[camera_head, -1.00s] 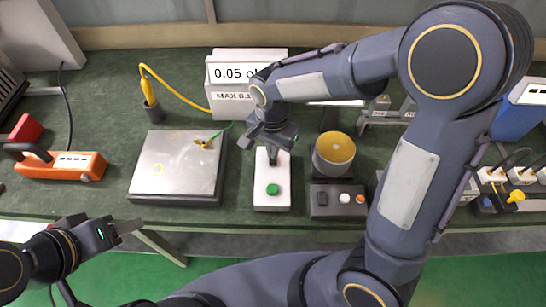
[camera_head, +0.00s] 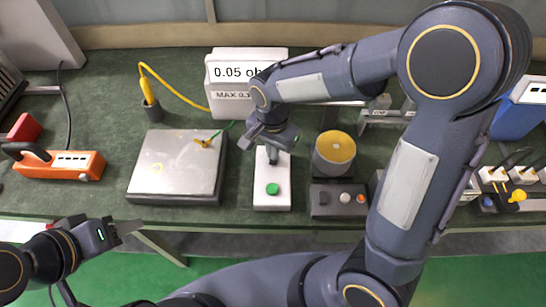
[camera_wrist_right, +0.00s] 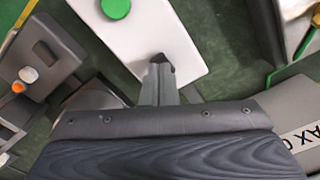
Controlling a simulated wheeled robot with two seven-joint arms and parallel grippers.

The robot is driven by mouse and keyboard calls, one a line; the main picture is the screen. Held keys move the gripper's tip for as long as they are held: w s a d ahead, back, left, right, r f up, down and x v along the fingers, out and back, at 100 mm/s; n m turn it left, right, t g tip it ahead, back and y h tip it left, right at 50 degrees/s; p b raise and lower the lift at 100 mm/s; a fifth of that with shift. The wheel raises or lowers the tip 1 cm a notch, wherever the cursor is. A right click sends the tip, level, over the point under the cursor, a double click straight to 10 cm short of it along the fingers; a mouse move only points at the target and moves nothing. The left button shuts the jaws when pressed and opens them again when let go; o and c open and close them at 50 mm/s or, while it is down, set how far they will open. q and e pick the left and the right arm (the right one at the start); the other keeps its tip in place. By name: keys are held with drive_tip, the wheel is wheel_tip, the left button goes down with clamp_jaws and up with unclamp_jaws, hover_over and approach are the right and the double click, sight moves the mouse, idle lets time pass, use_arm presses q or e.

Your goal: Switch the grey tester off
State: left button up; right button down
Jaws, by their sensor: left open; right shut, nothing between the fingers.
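A light grey tester box (camera_head: 222,104) stands at the back of the bench with a display reading "0.05 oh", its end hidden by my right arm. In front of it is a white box (camera_head: 272,203) with a round green button (camera_head: 272,189). My right gripper (camera_head: 271,158) is shut and empty over the rear part of this white box. In the right wrist view, the shut fingertips (camera_wrist_right: 161,62) overlap the white box (camera_wrist_right: 130,35), apart from the green button (camera_wrist_right: 115,8); contact cannot be told. My left gripper (camera_head: 130,228) is open, off the front edge of the bench.
A dark grey switch box (camera_head: 332,212) with a black switch and white and orange knobs sits right of the white box, before a yellow-topped cylinder (camera_head: 335,148). A metal plate (camera_head: 175,180) with a clip lies left. An orange device (camera_head: 75,166) is far left.

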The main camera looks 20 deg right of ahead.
drive_tip(key=shift+f+b, duration=0.55)
drive_tip(key=shift+f, duration=0.3)
drive_tip(key=shift+r, duration=0.15)
wheel_tip(320, 180, up, 7)
drive_tip(key=p, duration=0.6)
idle(0.3)
idle(0.4)
drive_tip(key=s+d+r+n+t+y, duration=0.2)
drive_tip(key=s+d+r+n, duration=0.1)
drive_tip(key=s, duration=0.5)
drive_tip(key=s+d+r+n+t+y, duration=0.1)
drive_tip(key=s+d+r+n+t, duration=0.2)
drive_tip(key=s, duration=0.5)
drive_tip(key=d+r+n, duration=0.1)
drive_tip(key=d+r, duration=0.1)
drive_tip(key=d, duration=0.1)
drive_tip(key=shift+r+n+t+y, duration=0.3)
drive_tip(key=shift+r+y, duration=0.1)
drive_tip(key=shift+d, duration=0.1)
